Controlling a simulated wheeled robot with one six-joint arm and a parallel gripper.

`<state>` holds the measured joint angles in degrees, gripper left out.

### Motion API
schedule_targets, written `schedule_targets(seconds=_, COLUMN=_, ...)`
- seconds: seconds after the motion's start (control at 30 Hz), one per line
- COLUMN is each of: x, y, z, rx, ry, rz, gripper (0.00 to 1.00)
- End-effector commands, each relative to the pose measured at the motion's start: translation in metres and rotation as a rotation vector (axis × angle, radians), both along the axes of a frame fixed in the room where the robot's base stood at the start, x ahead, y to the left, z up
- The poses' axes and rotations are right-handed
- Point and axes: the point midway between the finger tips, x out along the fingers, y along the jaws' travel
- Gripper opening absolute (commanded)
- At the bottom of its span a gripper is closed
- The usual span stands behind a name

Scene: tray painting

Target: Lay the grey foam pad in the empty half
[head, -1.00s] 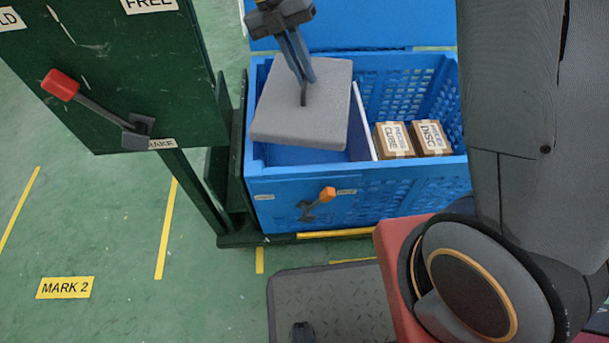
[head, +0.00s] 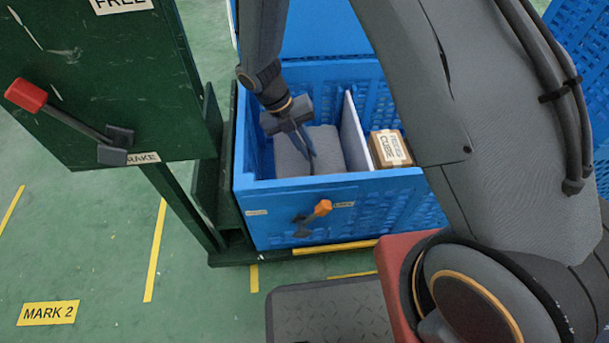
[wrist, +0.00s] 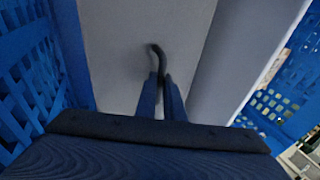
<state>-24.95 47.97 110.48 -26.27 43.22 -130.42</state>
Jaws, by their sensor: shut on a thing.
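The grey foam pad (head: 326,147) is down inside the left half of the blue crate (head: 275,208), below the rim. It lies about flat. A pale divider (head: 353,132) stands on its right. My gripper (head: 309,152) is over the pad, shut on the dark tab on its top. In the wrist view my gripper (wrist: 163,82) holds this curved tab, and the pad (wrist: 118,60) fills the middle between the crate's lattice wall (wrist: 28,75) and the divider. The pad's underside is hidden, so I cannot tell if it touches the floor.
An orange-tipped lever (head: 321,208) is on the crate's front.

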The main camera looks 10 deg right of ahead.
Motion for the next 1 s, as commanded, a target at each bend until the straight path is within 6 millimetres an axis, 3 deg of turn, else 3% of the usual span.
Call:
schedule_targets(seconds=0.1, x=0.0, y=0.0, z=-0.024, rx=-0.002, ry=0.002, rz=0.0, gripper=0.0)
schedule_targets(seconds=0.37, x=0.0, y=0.0, z=-0.049, rx=-0.001, ry=0.001, rz=0.001, gripper=0.0)
schedule_targets(seconds=0.6, x=0.0, y=0.0, z=-0.085, rx=-0.001, ry=0.001, rz=0.0, gripper=0.0)
schedule_targets(seconds=1.0, x=0.0, y=0.0, z=-0.088, rx=-0.001, ry=0.001, rz=0.0, gripper=0.0)
